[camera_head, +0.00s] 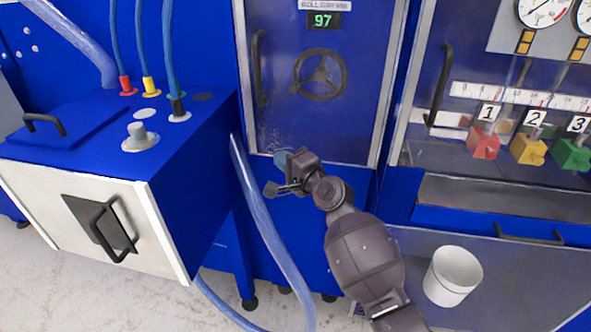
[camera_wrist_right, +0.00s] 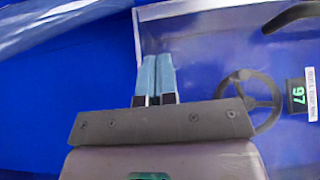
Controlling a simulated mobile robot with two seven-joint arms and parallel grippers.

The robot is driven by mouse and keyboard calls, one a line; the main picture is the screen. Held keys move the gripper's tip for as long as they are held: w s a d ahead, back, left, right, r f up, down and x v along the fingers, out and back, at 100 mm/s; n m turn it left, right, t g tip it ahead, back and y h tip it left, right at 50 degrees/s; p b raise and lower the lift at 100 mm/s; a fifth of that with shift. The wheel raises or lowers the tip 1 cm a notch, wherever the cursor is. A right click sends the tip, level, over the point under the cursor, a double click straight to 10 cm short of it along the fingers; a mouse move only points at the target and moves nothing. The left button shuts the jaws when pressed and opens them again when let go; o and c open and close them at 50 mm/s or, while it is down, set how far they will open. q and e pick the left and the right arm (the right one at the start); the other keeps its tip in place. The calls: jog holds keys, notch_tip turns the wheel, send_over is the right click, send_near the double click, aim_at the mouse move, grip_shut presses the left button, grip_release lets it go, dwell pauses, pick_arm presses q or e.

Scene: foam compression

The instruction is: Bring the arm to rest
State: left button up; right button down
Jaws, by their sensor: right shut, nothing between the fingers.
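My right arm comes up from the bottom of the head view. Its gripper (camera_head: 280,172) is in front of the lower edge of the blue cabinet door (camera_head: 345,125). In the right wrist view the two blue-grey fingers of my right gripper (camera_wrist_right: 157,78) lie side by side, shut and empty. The door carries a dark handwheel (camera_head: 320,75) and a green display reading 97 (camera_head: 323,20). Whether the gripper touches the door cannot be told. My left gripper is not in view.
A blue box with a white front (camera_head: 95,225) stands at the left. A thick blue hose (camera_head: 262,225) hangs close left of my gripper. Valves numbered 1 to 3 (camera_head: 528,150) are at the right. A white bucket (camera_head: 453,276) stands right of my forearm.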

jog(key=s+d+f+n+t+h, duration=0.1)
jog(key=s+d+f+n+h, duration=0.4)
jog(key=d, duration=0.4)
jog(key=s+d+f+n+t+h, duration=0.1)
jog(key=s+d+f+n+h, duration=0.3)
jog(key=s+d, duration=0.45)
jog(key=s+d+f+g+h, duration=0.1)
jog(key=s+d+f, duration=0.3)
jog(key=s, duration=0.3)
jog(key=s+d+f+n+g+h, duration=0.1)
jog(key=s+d+f, duration=0.3)
jog(key=s+f, duration=0.2)
jog(key=s+d+f+n+g, duration=0.1)
jog(key=s+d+f, duration=0.3)
jog(key=s, duration=0.5)
jog(key=shift+s+f+g+h, duration=0.4)
jog(key=shift+f+g, duration=0.2)
jog(key=shift+f, duration=0.3)
